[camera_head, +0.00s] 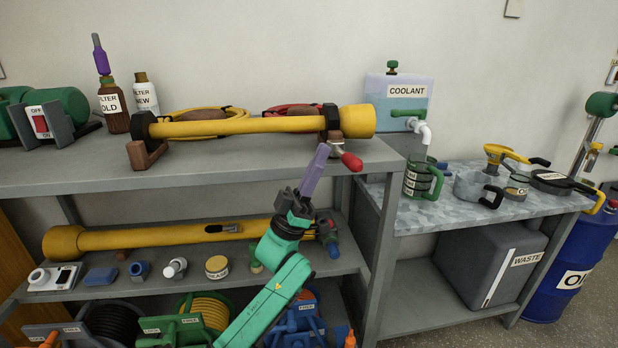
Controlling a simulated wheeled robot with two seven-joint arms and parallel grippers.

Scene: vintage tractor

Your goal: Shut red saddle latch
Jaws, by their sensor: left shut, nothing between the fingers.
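A yellow shaft (250,125) lies across the upper shelf, resting in two saddles. The right saddle (332,122) has a dark strap over the shaft. Its latch has a red handle (351,161) that sticks out past the shelf's front edge, pointing down and right. My left gripper (321,152) has purple fingers pointing up, shut and empty. Its fingertips are just left of the red handle in the picture; I cannot tell whether they touch it. My right gripper is not in view.
The upper shelf edge (210,177) is close beside my fingers. A second yellow shaft (150,238) with a blue-handled latch (334,250) lies on the lower shelf. A coolant tank (399,98) stands behind, and a metal bench (440,220) is to the right.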

